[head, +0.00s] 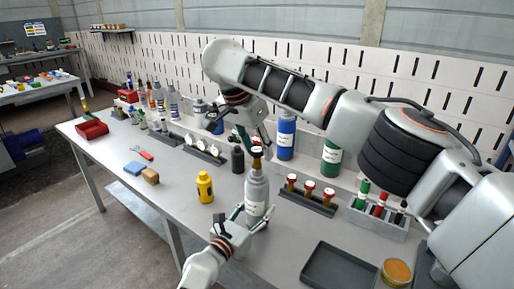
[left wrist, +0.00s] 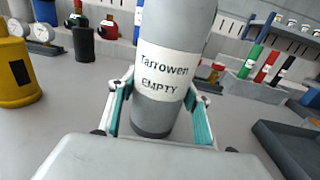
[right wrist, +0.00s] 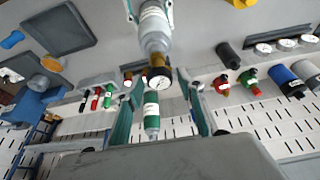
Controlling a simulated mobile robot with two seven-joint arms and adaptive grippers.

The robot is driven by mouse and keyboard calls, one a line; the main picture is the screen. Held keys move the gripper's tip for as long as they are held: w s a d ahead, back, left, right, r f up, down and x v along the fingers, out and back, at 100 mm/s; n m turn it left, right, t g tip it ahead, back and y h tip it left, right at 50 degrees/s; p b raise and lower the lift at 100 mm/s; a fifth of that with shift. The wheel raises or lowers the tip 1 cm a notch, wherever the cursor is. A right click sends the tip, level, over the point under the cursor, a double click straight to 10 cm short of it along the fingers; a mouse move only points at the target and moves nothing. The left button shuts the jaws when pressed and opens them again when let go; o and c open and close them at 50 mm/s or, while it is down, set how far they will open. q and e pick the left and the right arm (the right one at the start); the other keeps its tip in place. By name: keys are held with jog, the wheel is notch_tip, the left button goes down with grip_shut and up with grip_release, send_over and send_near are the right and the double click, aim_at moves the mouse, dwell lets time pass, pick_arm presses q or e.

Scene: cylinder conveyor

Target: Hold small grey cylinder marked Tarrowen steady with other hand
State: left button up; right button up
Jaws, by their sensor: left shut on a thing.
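The small grey cylinder (head: 257,191) stands upright on the workbench, with a brass and dark valve on top. In the left wrist view its white label (left wrist: 165,76) reads "Tarrowen EMPTY". My left gripper (head: 252,214) is shut around its lower body, one finger on each side. My right gripper (head: 257,138) is above and just behind the valve, pointing down. In the right wrist view the valve (right wrist: 158,66) shows beyond the two spread fingers, which look apart from it. Nothing is visibly held between them.
A yellow bottle (head: 204,187) stands left of the cylinder, and a black one (head: 238,160) behind it. A rack of red-topped valves (head: 309,203) is to the right. A dark tray (head: 345,271) lies front right. Blue (head: 286,138) and green (head: 330,158) cylinders stand behind.

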aim_at(257, 161)
jog(key=shift+f, duration=0.15)
jog(key=shift+f, duration=1.1)
grip_shut()
jog(key=n+y, duration=0.1)
jog(key=n, duration=0.2)
jog(key=n+t+y, duration=0.1)
jog(key=n, duration=0.2)
jog(key=shift+n, duration=0.4)
jog(key=n+y, duration=0.1)
jog(key=n, duration=0.1)
jog(key=n+y, duration=0.1)
jog(key=n, duration=0.2)
jog(key=shift+y, duration=0.3)
